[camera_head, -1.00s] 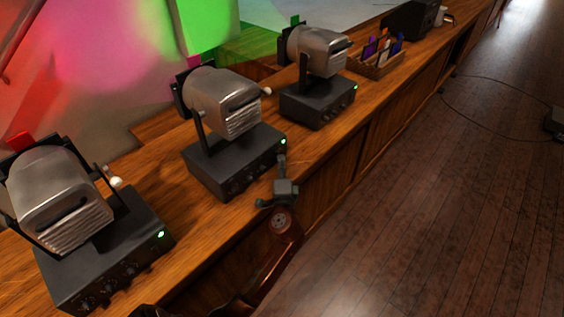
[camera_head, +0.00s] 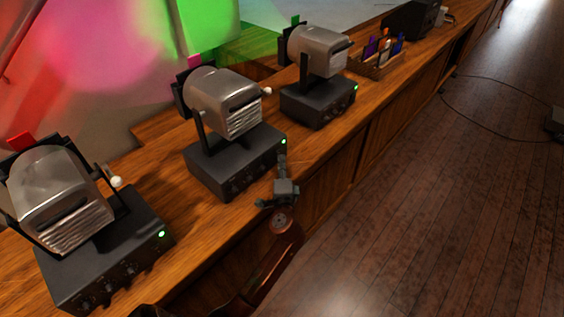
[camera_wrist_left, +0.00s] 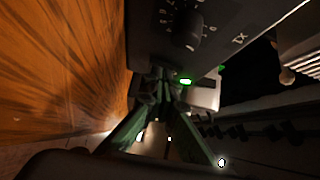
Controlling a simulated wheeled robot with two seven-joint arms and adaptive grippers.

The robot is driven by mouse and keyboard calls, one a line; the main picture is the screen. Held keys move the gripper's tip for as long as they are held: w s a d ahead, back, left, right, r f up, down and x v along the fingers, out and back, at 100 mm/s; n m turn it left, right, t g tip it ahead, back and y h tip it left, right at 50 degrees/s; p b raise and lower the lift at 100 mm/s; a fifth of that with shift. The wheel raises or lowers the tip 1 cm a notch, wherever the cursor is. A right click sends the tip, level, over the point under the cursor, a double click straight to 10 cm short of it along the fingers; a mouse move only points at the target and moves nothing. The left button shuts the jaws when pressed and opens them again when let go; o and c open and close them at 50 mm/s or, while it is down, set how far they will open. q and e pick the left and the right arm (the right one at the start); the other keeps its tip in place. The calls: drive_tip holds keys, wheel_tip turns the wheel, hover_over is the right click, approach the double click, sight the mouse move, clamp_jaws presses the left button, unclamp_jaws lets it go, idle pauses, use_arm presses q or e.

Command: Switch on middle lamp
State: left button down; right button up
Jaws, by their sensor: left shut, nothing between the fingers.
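The middle lamp (camera_head: 223,103) is a silver spotlight with a pink gel, on a black control box (camera_head: 235,162) with knobs along its front. A small green light (camera_head: 283,141) glows at the right end of that front. My left gripper (camera_head: 282,160) is shut and empty, with its fingertips close to the box front just below the green light. In the left wrist view, the closed fingers (camera_wrist_left: 160,82) reach the box's edge beside the green light (camera_wrist_left: 185,82); a knob (camera_wrist_left: 187,30) shows beyond. I cannot tell whether the tips touch. My right gripper is not in view.
Similar lamps stand to the left (camera_head: 60,200) and right (camera_head: 318,50), each with a green light on its box. A pen tray (camera_head: 378,68) sits farther along the wooden desk (camera_head: 160,150). The wall has red, pink and green light. The floor at right is mostly clear.

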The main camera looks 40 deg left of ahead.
use_arm(q)
drive_tip(key=shift+s+a+f+g, duration=0.15)
drive_tip(key=shift+a+f, duration=0.1)
drive_tip(key=shift+f, duration=0.3)
drive_tip(key=shift+s+a+f+g, duration=0.15)
drive_tip(key=shift+a+f, duration=0.1)
drive_tip(key=shift+f, duration=0.25)
drive_tip(key=shift+s+d+f, duration=0.1)
drive_tip(key=shift+d+f, duration=0.05)
drive_tip(key=shift+d, duration=0.1)
drive_tip(key=v, duration=0.3)
drive_tip(key=r+v, duration=0.1)
drive_tip(key=v, duration=0.3)
drive_tip(key=shift+w+d+r, duration=0.2)
drive_tip(key=shift+w, duration=0.05)
drive_tip(key=shift+s+d+r, duration=0.15)
drive_tip(key=shift+s+d, duration=0.1)
drive_tip(key=shift+d, duration=0.05)
drive_tip(key=shift+r, duration=0.1)
drive_tip(key=shift+r, duration=0.1)
